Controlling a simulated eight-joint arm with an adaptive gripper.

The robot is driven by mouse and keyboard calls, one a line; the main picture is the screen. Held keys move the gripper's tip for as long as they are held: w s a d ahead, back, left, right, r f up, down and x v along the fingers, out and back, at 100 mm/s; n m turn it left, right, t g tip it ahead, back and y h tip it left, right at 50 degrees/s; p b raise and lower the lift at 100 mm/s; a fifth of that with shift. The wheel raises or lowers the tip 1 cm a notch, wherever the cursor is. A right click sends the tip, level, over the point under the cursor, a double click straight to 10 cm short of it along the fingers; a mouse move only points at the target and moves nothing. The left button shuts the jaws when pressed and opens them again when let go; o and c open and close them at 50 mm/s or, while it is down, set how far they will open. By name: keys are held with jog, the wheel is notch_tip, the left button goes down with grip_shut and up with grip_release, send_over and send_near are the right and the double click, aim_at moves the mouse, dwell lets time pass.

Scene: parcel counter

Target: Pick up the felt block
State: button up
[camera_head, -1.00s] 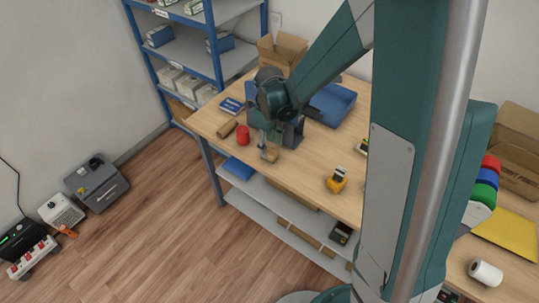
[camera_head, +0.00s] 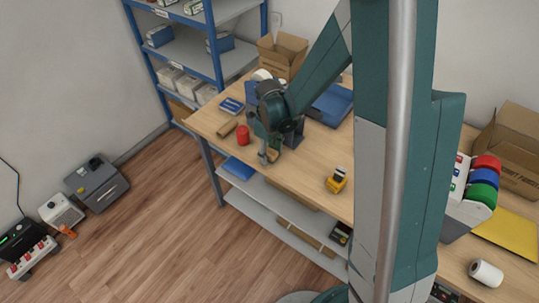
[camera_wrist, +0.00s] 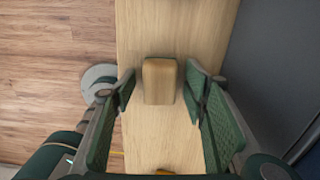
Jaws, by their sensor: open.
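The felt block (camera_wrist: 159,82) is a wooden block with a thin dark green edge at its far end. In the wrist view it lies on the light wood counter (camera_wrist: 150,30) between my gripper's two fingers. My gripper (camera_wrist: 160,88) is open, with one green-padded finger on each side and a gap to the block on both sides. In the head view my gripper (camera_head: 268,157) points down near the counter's front edge, and the block is mostly hidden behind it.
A red cylindrical object (camera_head: 243,135) stands left of my gripper, with a brown block-like piece (camera_head: 227,128) beyond it. The counter edge drops to the floor close by.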

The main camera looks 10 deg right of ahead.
aim_at(270, 152)
jog(key=c, duration=1)
jog(key=shift+r, duration=0.15)
jog(key=shift+r, duration=4.85)
